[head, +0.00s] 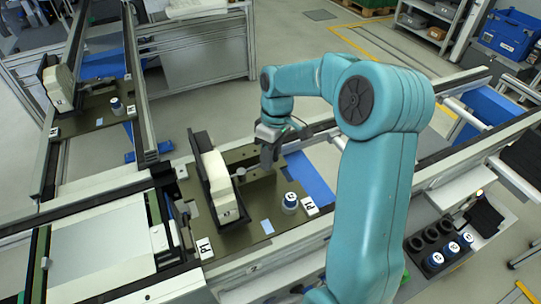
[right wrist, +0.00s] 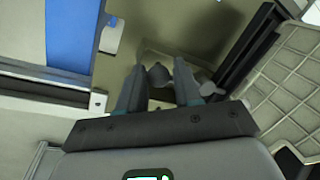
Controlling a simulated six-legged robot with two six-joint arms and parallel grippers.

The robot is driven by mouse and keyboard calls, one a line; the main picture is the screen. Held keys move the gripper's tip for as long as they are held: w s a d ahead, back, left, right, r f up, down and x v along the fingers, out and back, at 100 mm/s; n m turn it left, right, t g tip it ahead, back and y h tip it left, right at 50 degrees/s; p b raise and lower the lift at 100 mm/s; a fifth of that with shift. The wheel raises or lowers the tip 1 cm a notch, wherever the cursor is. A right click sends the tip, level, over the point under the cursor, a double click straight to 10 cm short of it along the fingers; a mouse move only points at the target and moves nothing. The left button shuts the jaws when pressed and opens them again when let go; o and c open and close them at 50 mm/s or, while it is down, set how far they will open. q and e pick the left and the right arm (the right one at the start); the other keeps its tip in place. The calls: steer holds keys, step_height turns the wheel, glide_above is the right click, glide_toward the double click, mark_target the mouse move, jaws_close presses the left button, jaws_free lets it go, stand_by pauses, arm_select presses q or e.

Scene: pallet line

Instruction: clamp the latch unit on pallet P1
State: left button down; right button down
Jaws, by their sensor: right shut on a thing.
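Pallet P1 (head: 262,208) is an olive-brown plate on the line, with P1 labels at its front. The latch unit (head: 218,184), a cream block with a black back plate, stands on its left part. A small grey lever (head: 240,173) with a round knob sticks out from its right side. My right gripper (head: 268,156) points down just right of the unit, its fingers shut on the lever. In the right wrist view a grey rounded part (right wrist: 158,75) shows between the fingers (right wrist: 158,88); the exact grip is partly hidden. My left gripper is not in view.
A blue-and-white cylinder (head: 290,202) stands on the pallet's right part, near a light blue square (head: 267,227). A second pallet (head: 98,112) with a similar unit is at the upper left. A black holder (head: 433,246) with cylinders is at lower right. Rails border the pallet.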

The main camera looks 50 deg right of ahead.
steer(key=c, duration=0.9)
jaws_free()
steer(key=shift+w+r, duration=0.1)
steer(key=shift+w, duration=0.15)
steer(key=shift+o, duration=1.3)
steer(key=shift+w, duration=0.15)
steer(key=shift+s+d+r, duration=0.1)
steer(key=shift+s+r, duration=0.1)
step_height(320, 180, up, 16)
steer(key=d, duration=0.3)
steer(key=shift+w+f, duration=0.25)
steer(key=shift+w, duration=0.15)
steer(key=shift+s+a+f, duration=0.1)
steer(key=shift+s+a, duration=0.05)
steer(key=shift+s, duration=0.05)
